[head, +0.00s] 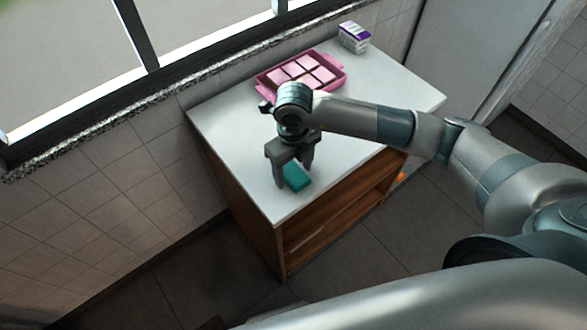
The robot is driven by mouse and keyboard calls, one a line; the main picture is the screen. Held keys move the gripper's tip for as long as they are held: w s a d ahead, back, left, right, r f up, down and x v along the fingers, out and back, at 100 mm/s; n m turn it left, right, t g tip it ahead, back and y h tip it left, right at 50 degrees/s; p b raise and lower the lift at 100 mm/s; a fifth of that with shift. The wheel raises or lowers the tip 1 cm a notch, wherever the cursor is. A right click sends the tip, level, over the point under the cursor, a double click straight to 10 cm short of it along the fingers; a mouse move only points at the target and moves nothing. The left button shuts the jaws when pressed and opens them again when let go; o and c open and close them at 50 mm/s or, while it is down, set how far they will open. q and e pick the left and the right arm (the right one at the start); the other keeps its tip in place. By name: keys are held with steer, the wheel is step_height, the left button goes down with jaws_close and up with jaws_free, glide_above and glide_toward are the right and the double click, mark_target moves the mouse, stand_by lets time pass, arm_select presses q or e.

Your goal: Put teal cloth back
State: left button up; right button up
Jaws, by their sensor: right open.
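The teal cloth (297,177) is a small folded block lying on the white top of the counter (335,186), near its front left corner. My right gripper (294,180) points down over the cloth with its fingers apart, one at the cloth's left side and one at its far right side. The gripper is open. I cannot tell whether the fingers touch the cloth, and part of the cloth is hidden behind them. My left gripper is not in view.
A pink tray (262,81) with several pale pink squares stands at the back of the counter. A white and purple box (354,38) stands in the far corner. The counter's wooden body has an open shelf (335,225) in front. The counter's right part is clear beneath my arm.

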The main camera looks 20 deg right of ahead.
mark_target(293, 173)
steer(key=shift+r, duration=0.2)
steer(key=shift+r, duration=0.3)
step_height(293, 173, up, 11)
steer(key=b, duration=0.3)
steer(key=shift+r+b, duration=0.15)
steer(key=shift+b, duration=0.25)
steer(key=shift+s, duration=0.1)
